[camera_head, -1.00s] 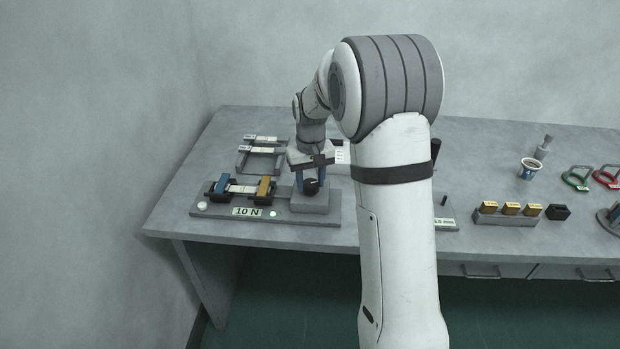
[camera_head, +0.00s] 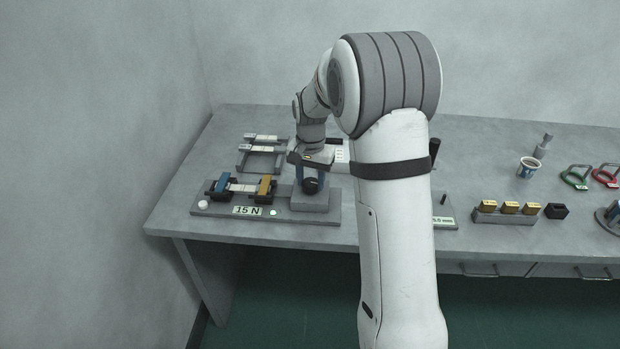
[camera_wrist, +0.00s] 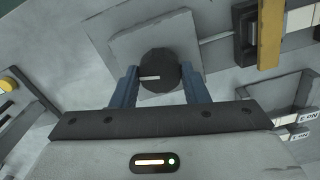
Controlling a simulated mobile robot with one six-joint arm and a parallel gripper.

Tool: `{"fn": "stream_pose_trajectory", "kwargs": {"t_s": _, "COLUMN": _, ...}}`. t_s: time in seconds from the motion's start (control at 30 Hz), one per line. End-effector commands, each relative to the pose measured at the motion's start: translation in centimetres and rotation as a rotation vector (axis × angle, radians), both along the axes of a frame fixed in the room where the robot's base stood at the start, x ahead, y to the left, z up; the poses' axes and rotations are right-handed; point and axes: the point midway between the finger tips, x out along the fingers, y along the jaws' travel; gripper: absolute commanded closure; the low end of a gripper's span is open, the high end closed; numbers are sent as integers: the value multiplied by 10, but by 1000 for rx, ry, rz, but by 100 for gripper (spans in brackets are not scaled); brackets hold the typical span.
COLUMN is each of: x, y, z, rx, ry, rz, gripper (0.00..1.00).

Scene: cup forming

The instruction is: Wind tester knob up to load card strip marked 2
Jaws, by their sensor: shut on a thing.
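The tester (camera_head: 325,213) stands at the left of the bench. Its plate reads "15 N" on the display (camera_head: 248,211), with a lit green light (camera_head: 273,212) beside it. A pale strip (camera_head: 243,187) spans between a blue clamp (camera_head: 220,187) and a yellow clamp (camera_head: 265,187); any number on it is too small to read. My gripper (camera_wrist: 158,84) points down, with blue fingers shut on the dark round knob (camera_wrist: 159,70). The knob's white pointer line faces left in the wrist view. In the head view the knob (camera_head: 311,185) is partly covered by my gripper.
A rack with labelled strips (camera_head: 262,138) stands behind the tester. To the right are a holder with several yellow blocks (camera_head: 505,219), a black block (camera_head: 557,211), a cup (camera_head: 530,167) and green (camera_head: 575,178) and red rings (camera_head: 607,177). The bench between rack and cup is partly hidden by my arm.

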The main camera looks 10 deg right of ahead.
Motion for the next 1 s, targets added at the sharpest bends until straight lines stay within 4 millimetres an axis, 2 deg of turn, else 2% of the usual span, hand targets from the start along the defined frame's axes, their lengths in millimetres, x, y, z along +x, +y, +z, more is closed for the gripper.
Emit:
{"fn": "stream_pose_trajectory", "kwargs": {"t_s": 0.47, "x": 2, "y": 0, "z": 2, "rx": 0, "ry": -7, "rz": -13, "gripper": 82}}
{"fn": "stream_pose_trajectory", "kwargs": {"t_s": 0.5, "x": 2, "y": 0, "z": 2, "rx": 0, "ry": -7, "rz": -13, "gripper": 56}}
{"fn": "stream_pose_trajectory", "kwargs": {"t_s": 0.73, "x": 1, "y": 0, "z": 1, "rx": 0, "ry": -4, "rz": -13, "gripper": 37}}
{"fn": "stream_pose_trajectory", "kwargs": {"t_s": 1.0, "x": 1, "y": 0, "z": 3, "rx": 1, "ry": -3, "rz": -13, "gripper": 37}}
